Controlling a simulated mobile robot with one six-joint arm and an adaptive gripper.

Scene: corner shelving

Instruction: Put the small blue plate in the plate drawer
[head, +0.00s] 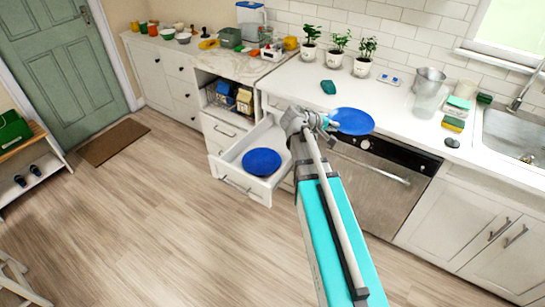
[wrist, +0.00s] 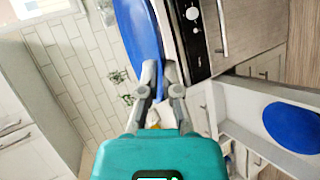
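A blue plate (head: 353,121) is held at its edge by my gripper (head: 326,123), over the front of the white counter by the dishwasher. In the wrist view my gripper's fingers (wrist: 160,72) are closed on the rim of this blue plate (wrist: 138,32), and the plate is seen nearly edge-on. The drawer (head: 233,186) below the counter is pulled open. A second blue plate (head: 262,161) lies flat inside it; it also shows at the right of the wrist view (wrist: 293,127). I cannot tell which plate is smaller.
The dishwasher (head: 370,185) is closed, right of the open drawer. Several potted plants (head: 362,57), a teal sponge-like item (head: 328,87) and a metal cup (head: 429,79) stand on the counter. A sink (head: 510,130) is at the right. The wooden floor before the drawer is clear.

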